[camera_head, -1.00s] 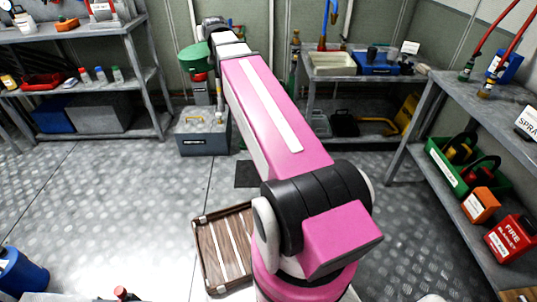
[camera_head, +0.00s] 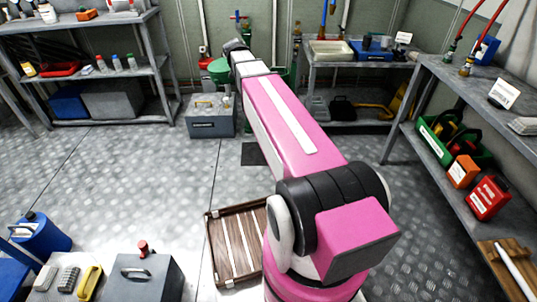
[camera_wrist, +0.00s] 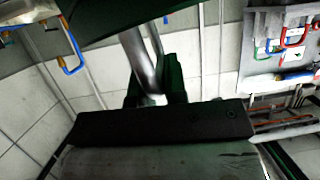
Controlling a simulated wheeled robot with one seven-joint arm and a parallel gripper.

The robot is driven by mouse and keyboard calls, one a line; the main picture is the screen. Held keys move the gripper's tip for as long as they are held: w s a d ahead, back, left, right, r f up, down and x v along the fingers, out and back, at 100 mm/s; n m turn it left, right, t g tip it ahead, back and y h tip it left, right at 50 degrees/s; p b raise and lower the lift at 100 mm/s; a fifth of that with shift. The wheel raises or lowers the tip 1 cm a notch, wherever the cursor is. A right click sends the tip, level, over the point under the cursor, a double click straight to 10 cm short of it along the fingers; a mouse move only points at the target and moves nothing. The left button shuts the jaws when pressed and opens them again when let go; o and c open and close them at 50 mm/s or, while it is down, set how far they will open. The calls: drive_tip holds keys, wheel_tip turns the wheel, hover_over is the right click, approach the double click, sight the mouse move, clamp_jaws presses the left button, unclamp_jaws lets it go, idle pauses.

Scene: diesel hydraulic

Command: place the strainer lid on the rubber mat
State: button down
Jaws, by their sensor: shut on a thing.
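My gripper (camera_wrist: 154,88) is shut on a shiny metal bar, which looks like the handle of the strainer lid. A dark green surface (camera_wrist: 125,20), likely the lid, fills the top of the wrist view beyond the fingers. In the head view a green round piece, likely the same lid (camera_head: 218,68), shows beside the far end of my arm, partly hidden by it. It is in the air above the grey toolbox. A dark flat square, likely the rubber mat (camera_head: 252,154), lies on the floor, partly hidden by my arm.
A grey toolbox (camera_head: 210,117) stands on the floor left of the dark square. A slatted wooden crate (camera_head: 232,248) lies nearer. Shelves (camera_head: 95,70) stand at left, a bench (camera_head: 350,68) at the back and a rack (camera_head: 440,135) at right. Floor between is open.

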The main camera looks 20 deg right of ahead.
drive_tip(key=w+d+f+m+g+h, duration=0.15)
drive_tip(key=w+f, duration=0.25)
drive_tip(key=f, duration=0.4)
drive_tip(key=w+d+f+m+h, duration=0.2)
drive_tip(key=w+d+f, duration=0.1)
drive_tip(key=f, duration=0.5)
drive_tip(key=w+d+f+m+g+h, duration=0.1)
drive_tip(key=d+f+m+h, duration=0.15)
drive_tip(key=f, duration=1.25)
drive_tip(key=w+d+f+m+g+h, duration=0.1)
drive_tip(key=w+d+f+m+g, duration=0.15)
drive_tip(key=f, duration=1.35)
drive_tip(key=d+f+m+g+h, duration=0.1)
drive_tip(key=d+f+m+h, duration=0.15)
drive_tip(key=f, duration=1.25)
drive_tip(key=w+d+f, duration=0.4)
drive_tip(key=d+f, duration=0.7)
drive_tip(key=shift+d, duration=0.25)
drive_tip(key=c, duration=1.2)
unclamp_jaws()
drive_tip(key=shift+s+f+y, duration=0.1)
drive_tip(key=shift+f+y, duration=0.05)
drive_tip(key=shift+y, duration=0.2)
drive_tip(key=shift+o, duration=0.2)
